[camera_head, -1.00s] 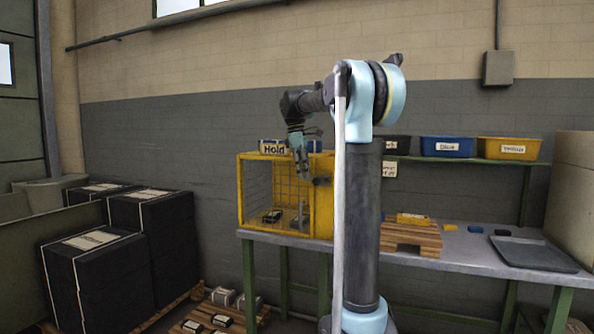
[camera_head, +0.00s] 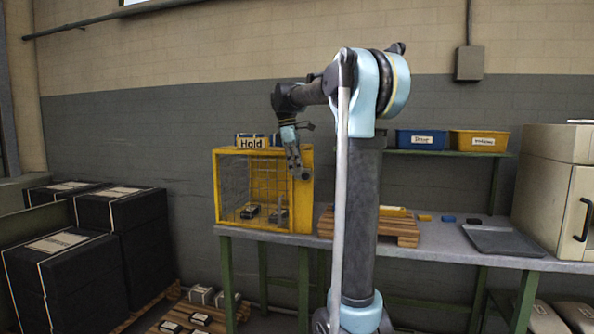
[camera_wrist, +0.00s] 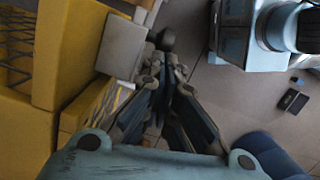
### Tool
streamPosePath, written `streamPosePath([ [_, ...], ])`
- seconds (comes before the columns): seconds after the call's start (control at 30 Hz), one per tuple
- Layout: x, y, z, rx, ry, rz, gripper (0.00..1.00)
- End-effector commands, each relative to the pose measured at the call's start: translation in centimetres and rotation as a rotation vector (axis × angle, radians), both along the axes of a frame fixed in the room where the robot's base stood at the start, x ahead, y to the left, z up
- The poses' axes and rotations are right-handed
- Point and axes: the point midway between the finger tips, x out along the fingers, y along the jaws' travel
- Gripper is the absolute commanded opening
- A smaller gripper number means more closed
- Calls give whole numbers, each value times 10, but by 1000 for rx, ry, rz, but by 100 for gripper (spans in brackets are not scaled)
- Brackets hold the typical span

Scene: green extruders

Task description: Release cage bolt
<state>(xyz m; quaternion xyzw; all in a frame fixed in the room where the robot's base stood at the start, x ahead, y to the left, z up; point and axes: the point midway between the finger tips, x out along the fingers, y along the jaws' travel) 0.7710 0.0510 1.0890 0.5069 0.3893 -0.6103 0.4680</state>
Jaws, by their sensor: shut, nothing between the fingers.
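The yellow cage (camera_head: 220,190) with mesh sides stands at the left end of the workbench, with a "Hold" sign on top. A dark round knob (camera_head: 304,174), apparently the end of the cage bolt, sticks out at its right front post. In the wrist view, a dark knob (camera_wrist: 166,38) shows beside a grey plate (camera_wrist: 122,46) on the yellow frame. My gripper (camera_head: 297,172) points down in front of the post, close to the knob. In the wrist view, my gripper's fingertips (camera_wrist: 163,68) are together and empty, just below the knob. Whether they touch it I cannot tell.
Small dark boxes (camera_head: 250,211) sit inside the cage. A wooden pallet (camera_head: 400,228), a dark tray (camera_head: 500,240) and a cream cabinet (camera_head: 555,190) are on the right of the bench (camera_head: 450,243). Black stacked boxes (camera_head: 122,230) stand on the floor at left.

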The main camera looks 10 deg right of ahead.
Motion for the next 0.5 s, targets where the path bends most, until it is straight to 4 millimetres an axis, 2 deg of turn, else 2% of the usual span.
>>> streamPosePath([
  [0.5,1,9,4,0,1,4,0],
])
